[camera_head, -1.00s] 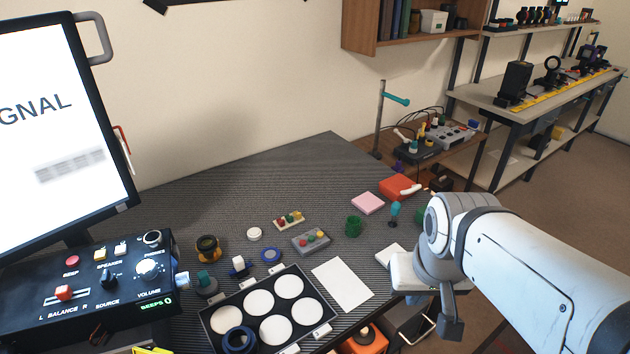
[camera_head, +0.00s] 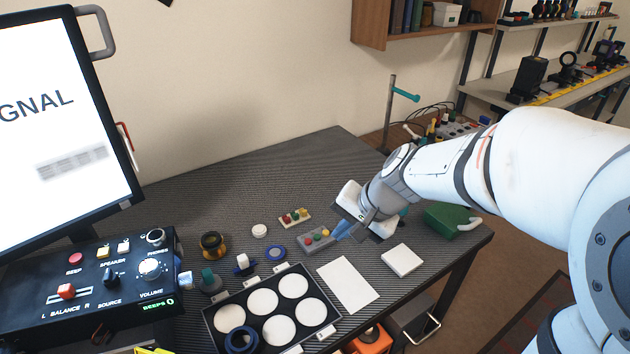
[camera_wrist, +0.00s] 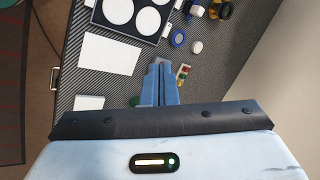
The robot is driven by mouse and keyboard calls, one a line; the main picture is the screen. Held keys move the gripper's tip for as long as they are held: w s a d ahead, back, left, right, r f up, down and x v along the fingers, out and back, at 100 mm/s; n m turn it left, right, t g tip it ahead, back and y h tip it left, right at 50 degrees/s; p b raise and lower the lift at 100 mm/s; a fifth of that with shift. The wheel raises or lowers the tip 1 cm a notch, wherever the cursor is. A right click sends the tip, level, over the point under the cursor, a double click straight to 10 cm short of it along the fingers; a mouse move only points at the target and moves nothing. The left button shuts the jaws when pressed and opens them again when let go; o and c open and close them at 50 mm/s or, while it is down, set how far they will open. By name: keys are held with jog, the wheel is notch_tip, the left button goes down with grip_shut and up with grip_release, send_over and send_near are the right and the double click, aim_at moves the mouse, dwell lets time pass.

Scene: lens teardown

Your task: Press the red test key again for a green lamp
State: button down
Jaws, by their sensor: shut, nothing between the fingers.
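A small grey box (camera_head: 316,239) with red, green and yellow-orange round keys lies in the middle of the bench. Behind it is a small pale board (camera_head: 295,217) with red, green and yellow pieces; it also shows in the wrist view (camera_wrist: 183,76), right of the fingers. My gripper (camera_head: 337,236) is shut and empty, its blue fingers angled down at the grey box's right end. I cannot tell whether the tips touch it. In the wrist view the fingers (camera_wrist: 160,68) hide most of the grey box. No lit green lamp is clear on it.
A black tray (camera_head: 334,322) with white discs and a white sheet (camera_head: 347,284) lie in front of the box. A white block (camera_head: 402,259) is at the right. A black control box (camera_head: 80,318) with a red BEEP button stands at the left, under a screen (camera_head: 60,120).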

jog(key=w+a+f+m+t+y, duration=0.1)
jog(key=w+a+f+m, duration=0.15)
jog(key=w, duration=0.35)
jog(key=w+a+f+m+t+y, duration=0.1)
jog(key=w+a+f+m, duration=0.15)
jog(key=w, duration=0.35)
jog(key=m+t+p, duration=0.1)
jog(key=m, duration=0.7)
send_over(308, 241)
notch_tip(308, 241, down, 10)
jog(key=shift+s+d+h, duration=0.25)
jog(key=shift+d+h, duration=0.05)
jog(key=shift+d, duration=0.15)
jog(key=shift+f, duration=0.15)
notch_tip(308, 241, down, 8)
jog(key=b, duration=0.5)
jog(key=shift+r, duration=0.25)
jog(key=shift+f+b, duration=0.55)
jog(key=shift+b, duration=0.2)
jog(key=shift+f, duration=0.1)
jog(key=shift+f+b, duration=0.35)
jog(key=shift+b, duration=0.4)
